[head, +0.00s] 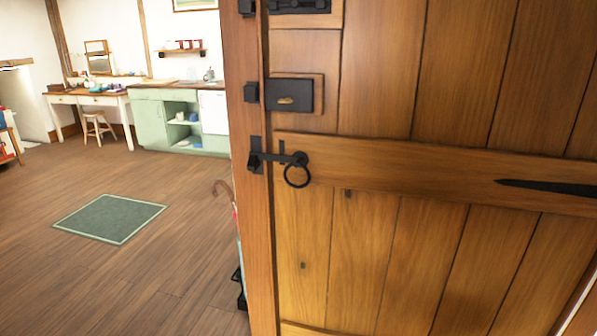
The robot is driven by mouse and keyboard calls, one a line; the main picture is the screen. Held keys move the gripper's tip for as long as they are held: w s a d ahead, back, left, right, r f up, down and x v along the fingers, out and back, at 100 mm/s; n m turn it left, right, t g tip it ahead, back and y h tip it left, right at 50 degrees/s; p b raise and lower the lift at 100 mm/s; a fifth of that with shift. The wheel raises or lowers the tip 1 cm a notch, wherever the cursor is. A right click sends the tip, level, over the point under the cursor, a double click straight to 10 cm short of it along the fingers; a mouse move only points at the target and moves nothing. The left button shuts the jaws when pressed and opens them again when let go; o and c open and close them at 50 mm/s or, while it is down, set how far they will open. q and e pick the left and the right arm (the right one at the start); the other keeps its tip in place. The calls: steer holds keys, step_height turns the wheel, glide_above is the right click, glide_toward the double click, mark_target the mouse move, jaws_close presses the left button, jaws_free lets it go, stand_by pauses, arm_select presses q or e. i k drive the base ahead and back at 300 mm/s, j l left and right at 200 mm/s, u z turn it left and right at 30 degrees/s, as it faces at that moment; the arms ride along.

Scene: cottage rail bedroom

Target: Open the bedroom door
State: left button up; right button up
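The wooden plank door (375,240) fills the right half of the head view. It stands against the wooden post (257,220) at its left edge and looks shut. A black ring handle (297,175) hangs from the door near that edge. A black latch bar (278,159) reaches from above the ring to a catch on the post. A black lock box (289,95) with a small brass piece sits above it. Another black fitting shows at the top edge. Neither of my grippers is in view.
Open wooden floor (110,265) lies to the left, with a green rug (110,218) on it.

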mark_target(449, 148)
steer(key=i+u, duration=0.15)
steer(key=i, duration=0.4)
steer(key=i+l+u, duration=0.1)
steer(key=i, duration=0.45)
steer(key=l, duration=0.05)
